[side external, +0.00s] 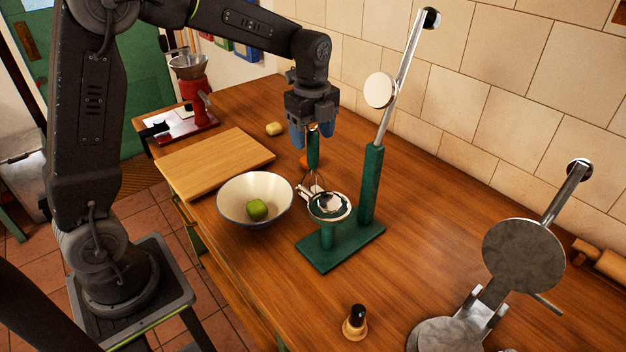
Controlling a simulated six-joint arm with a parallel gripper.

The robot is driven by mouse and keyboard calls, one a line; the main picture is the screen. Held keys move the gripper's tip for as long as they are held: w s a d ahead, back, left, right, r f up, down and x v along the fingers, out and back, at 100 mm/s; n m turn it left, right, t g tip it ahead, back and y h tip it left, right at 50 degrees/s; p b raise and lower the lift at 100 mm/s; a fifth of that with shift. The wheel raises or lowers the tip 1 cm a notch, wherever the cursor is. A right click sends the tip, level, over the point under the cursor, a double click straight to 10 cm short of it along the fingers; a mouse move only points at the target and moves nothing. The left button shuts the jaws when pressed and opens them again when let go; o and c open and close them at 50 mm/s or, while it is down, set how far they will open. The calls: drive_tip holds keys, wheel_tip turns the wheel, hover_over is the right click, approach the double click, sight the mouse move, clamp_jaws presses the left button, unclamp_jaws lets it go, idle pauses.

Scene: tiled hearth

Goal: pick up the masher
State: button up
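The masher appears to be the upright tool with a dark green handle (314,152) and thin metal wires below it. It stands behind the ring of the green press, which hides part of its lower end. My gripper (312,138) points down from above, with blue fingertips on either side of the top of the handle. The fingers look apart, but I cannot tell whether they touch the handle. I cannot tell whether the masher rests on the table.
The green press (369,190) with its raised metal lever stands close on the right. A white bowl (234,188) with a green fruit (257,209), a wooden board (215,160) and a yellow lump (275,129) lie to the left. A metal tortilla-style press (523,260) stands front right.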

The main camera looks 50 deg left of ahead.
drive_tip(key=c, duration=0.8)
drive_tip(key=shift+c, duration=0.3)
drive_tip(key=shift+r, duration=0.1)
